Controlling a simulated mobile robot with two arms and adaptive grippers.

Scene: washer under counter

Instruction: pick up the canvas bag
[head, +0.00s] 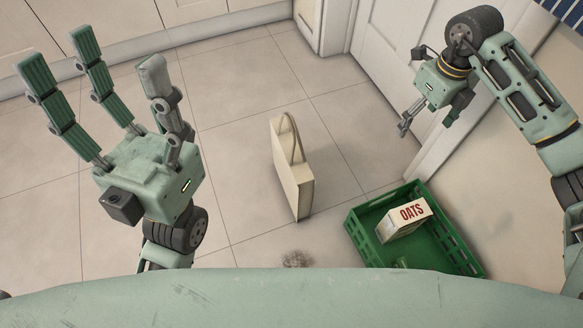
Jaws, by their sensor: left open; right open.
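A cream canvas bag (291,174) stands upright on the tiled floor near the middle of the head view, narrow side towards me. Its looped handle (290,137) rises at the top. My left gripper (120,80) is at the left, fingers spread open and pointing up in the picture, empty and apart from the bag. My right gripper (422,112) is at the upper right, open and empty, in front of the white door and apart from the bag.
A green crate (458,250) sits on the floor right of the bag, holding an oats box (404,220). A small grey-brown fuzzy patch (297,259) lies below the bag. A white door (392,45) and cabinets (190,10) border the floor. Tiles left of the bag are clear.

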